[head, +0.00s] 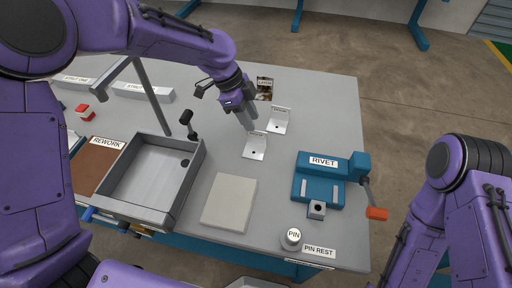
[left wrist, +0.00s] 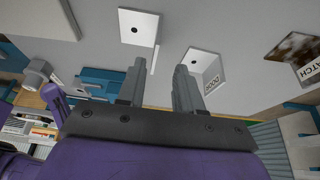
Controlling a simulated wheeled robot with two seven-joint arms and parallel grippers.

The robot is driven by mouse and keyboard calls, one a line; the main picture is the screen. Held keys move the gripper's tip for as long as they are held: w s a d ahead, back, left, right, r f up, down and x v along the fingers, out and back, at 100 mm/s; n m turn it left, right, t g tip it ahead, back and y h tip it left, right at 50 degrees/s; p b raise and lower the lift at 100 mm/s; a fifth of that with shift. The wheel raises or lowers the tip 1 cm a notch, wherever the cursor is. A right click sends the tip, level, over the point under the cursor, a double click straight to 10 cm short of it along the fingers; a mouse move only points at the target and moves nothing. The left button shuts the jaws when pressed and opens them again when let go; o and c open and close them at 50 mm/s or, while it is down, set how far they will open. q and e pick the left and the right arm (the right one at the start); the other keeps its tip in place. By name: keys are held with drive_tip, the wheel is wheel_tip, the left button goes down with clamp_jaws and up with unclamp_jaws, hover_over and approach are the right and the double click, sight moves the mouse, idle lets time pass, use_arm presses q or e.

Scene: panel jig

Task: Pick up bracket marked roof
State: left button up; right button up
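Two pale L-shaped brackets stand on the grey table in the head view. The nearer bracket (head: 255,150) has no label I can read; in the left wrist view its holed plate (left wrist: 138,27) lies just beyond the fingers. The farther bracket (head: 279,124) carries a label that seems to read DOOR in the left wrist view (left wrist: 207,68). No roof marking is readable. My left gripper (head: 249,126) points down above and beside the nearer bracket. Its fingers (left wrist: 160,72) are apart with nothing between them. My right gripper is out of view.
A LATCH-labelled item (head: 265,86) lies behind the brackets. A blue RIVET tool (head: 320,185) with an orange-handled lever stands at right. A grey tray (head: 190,180), a pale flat plate (head: 229,202) and the PIN (head: 292,238) are nearer.

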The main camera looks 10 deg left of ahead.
sight(256, 131)
use_arm(q)
drive_tip(key=x, duration=0.6)
drive_tip(key=shift+s+d+f+p, duration=0.1)
drive_tip(key=shift+s+d+p, duration=0.05)
drive_tip(key=shift+s+p, duration=0.25)
drive_tip(key=shift+d+f, duration=0.2)
drive_tip(key=shift+f, duration=0.25)
drive_tip(key=shift+r, duration=0.1)
clamp_jaws()
